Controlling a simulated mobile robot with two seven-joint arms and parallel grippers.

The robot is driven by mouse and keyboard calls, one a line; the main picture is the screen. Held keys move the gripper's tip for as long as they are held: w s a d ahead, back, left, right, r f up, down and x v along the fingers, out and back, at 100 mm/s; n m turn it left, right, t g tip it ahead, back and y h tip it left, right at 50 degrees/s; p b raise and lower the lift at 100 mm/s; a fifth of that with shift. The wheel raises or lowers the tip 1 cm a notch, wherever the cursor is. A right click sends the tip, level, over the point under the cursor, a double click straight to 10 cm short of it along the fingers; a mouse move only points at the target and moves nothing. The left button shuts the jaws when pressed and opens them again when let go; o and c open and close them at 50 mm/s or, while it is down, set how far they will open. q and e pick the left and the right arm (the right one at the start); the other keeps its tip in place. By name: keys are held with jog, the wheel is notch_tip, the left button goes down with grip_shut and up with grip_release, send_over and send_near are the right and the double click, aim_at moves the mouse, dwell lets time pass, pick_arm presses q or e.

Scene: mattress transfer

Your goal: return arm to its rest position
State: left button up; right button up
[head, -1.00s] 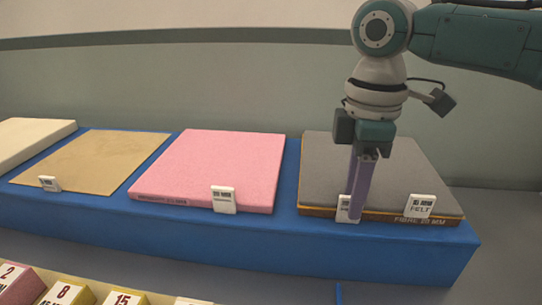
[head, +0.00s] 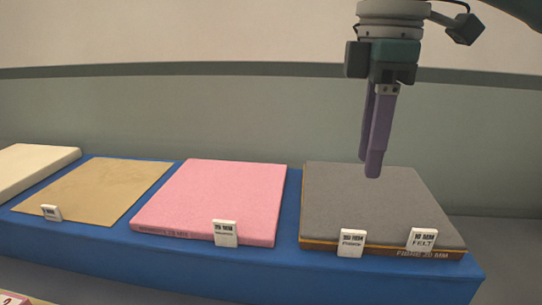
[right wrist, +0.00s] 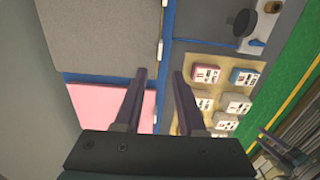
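My right gripper (head: 373,170) hangs in the air with its purple fingers pointing down, above the grey felt slab (head: 370,205). It is clear of the slab and holds nothing. In the right wrist view the two fingers of this gripper (right wrist: 159,74) stand apart with a gap between them. The felt slab lies on top of a brown fibre slab (head: 420,254) with an orange edge. Two white label cards stand at their front edge: a left card (head: 351,243) and a card reading FELT (head: 422,239).
The slabs rest on a long blue bench (head: 250,265). A pink slab (head: 215,198), a tan sheet (head: 95,190) and a cream slab (head: 35,168) lie to the left. Several numbered blocks sit on a tan tray (right wrist: 184,120) in the right wrist view.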

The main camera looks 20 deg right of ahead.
dwell(0.4)
jog(key=s+a+f+m+t+y+p, duration=0.2)
jog(key=s+a+f, duration=0.85)
jog(key=a, duration=0.25)
jog(key=s+d+m+t+h+p, duration=0.1)
jog(key=s+d+m+p, duration=0.1)
jog(key=s+d+m, duration=0.45)
jog(key=s+r+m+p, duration=0.1)
jog(key=s+r+p, duration=0.2)
jog(key=r+p, duration=3.4)
jog(key=shift+a+r+h+p, duration=0.15)
jog(key=shift+a+h+p, duration=0.15)
jog(key=shift+a, duration=0.15)
